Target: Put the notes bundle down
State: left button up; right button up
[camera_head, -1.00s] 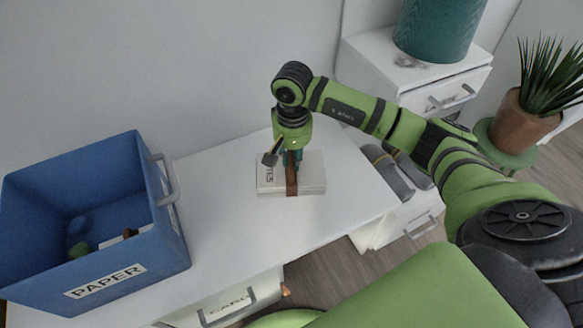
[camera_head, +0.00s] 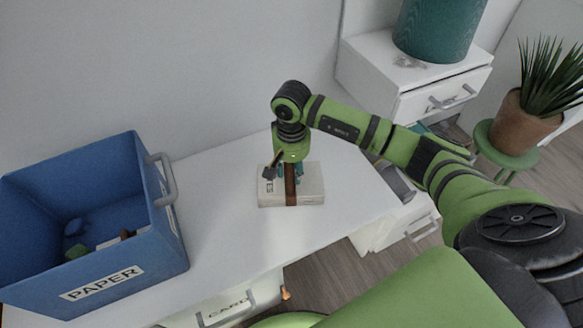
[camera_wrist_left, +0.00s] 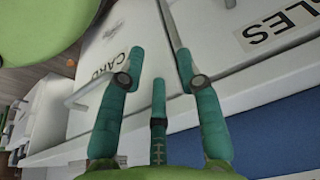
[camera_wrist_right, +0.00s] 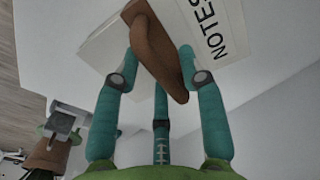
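The notes bundle (camera_head: 308,184) is a cream block with a brown strap and a printed label. In the head view it is at the desk's middle, lying flat on or just above the white desk (camera_head: 230,220); I cannot tell which. My right gripper (camera_head: 288,172) points down over it. In the right wrist view, the fingers (camera_wrist_right: 160,60) are closed against both sides of the brown strap, with the bundle's NOTES face (camera_wrist_right: 195,30) beyond. My left gripper (camera_wrist_left: 160,58) shows only in its wrist view, fingers apart and empty, in front of the drawer fronts.
A blue PAPER box (camera_head: 115,265) with a few items inside stands at the desk's left. A CARD drawer (camera_head: 225,308) is below the front edge. At right are a white drawer unit (camera_head: 415,85) and a potted plant (camera_head: 525,120). Desk surface around the bundle is clear.

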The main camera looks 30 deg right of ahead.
jog(key=shift+r, duration=0.1)
jog(key=shift+r, duration=0.2)
pick_arm(q)
notch_tip(320, 180, down, 6)
jog(key=shift+s+r+p, duration=0.1)
jog(key=shift+r+p, duration=0.1)
jog(key=shift+p, duration=0.9)
pick_arm(e)
notch_tip(320, 180, up, 12)
jog(key=shift+f, duration=0.15)
